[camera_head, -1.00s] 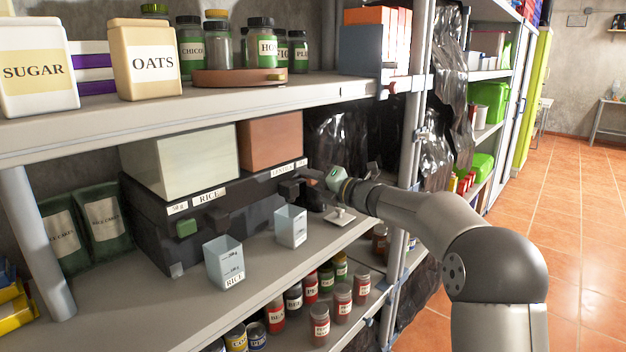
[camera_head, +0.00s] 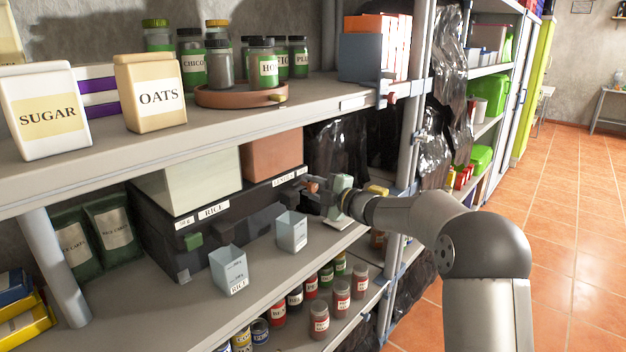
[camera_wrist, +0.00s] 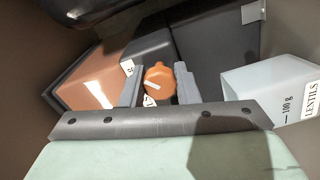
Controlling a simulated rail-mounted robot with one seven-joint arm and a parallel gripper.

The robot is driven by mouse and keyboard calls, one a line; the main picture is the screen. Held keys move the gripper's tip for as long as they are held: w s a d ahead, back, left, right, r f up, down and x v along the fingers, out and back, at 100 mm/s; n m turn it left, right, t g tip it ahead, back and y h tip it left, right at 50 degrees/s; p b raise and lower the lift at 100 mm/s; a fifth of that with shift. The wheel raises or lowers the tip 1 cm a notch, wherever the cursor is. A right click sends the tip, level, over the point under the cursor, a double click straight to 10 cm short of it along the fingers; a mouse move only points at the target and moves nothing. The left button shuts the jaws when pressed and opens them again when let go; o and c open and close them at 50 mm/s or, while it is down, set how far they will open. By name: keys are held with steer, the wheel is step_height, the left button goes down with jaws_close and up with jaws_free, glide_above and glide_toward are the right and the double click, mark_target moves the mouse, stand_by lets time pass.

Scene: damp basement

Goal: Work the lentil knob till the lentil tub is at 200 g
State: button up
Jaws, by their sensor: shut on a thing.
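The lentil knob (camera_wrist: 158,82) is orange with a pale stripe and sits between the two fingers of my gripper (camera_wrist: 157,88) in the wrist view. My gripper (camera_head: 312,188) is shut on this knob at the right end of the dark dispenser front in the head view. The lentil tub (camera_wrist: 270,88) is pale and translucent, with LENTILS and 100 g marks; in the head view (camera_head: 291,232) it stands on the shelf below the dispenser. I cannot make out any lentils or a fill level in it. The brown lentil hopper (camera_head: 272,155) is above.
The rice tub (camera_head: 230,270) stands left of the lentil tub. A green rice knob (camera_head: 193,240) is on the dispenser (camera_head: 160,222) under the white hopper (camera_head: 188,180). A grey shelf post (camera_head: 398,215) is close to my arm. Jars (camera_head: 320,318) stand on the lower shelf.

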steer(key=m+p, duration=0.4)
steer(key=m, duration=0.1)
steer(key=shift+r, duration=0.1)
steer(key=shift+m+p, duration=0.7)
steer(key=shift+m, duration=0.7)
steer(key=o, duration=1)
steer(key=shift+c, duration=0.2)
steer(key=b+v, duration=0.3)
steer(key=v, duration=1.4)
steer(key=shift+s, duration=0.2)
steer(key=shift+d, duration=0.1)
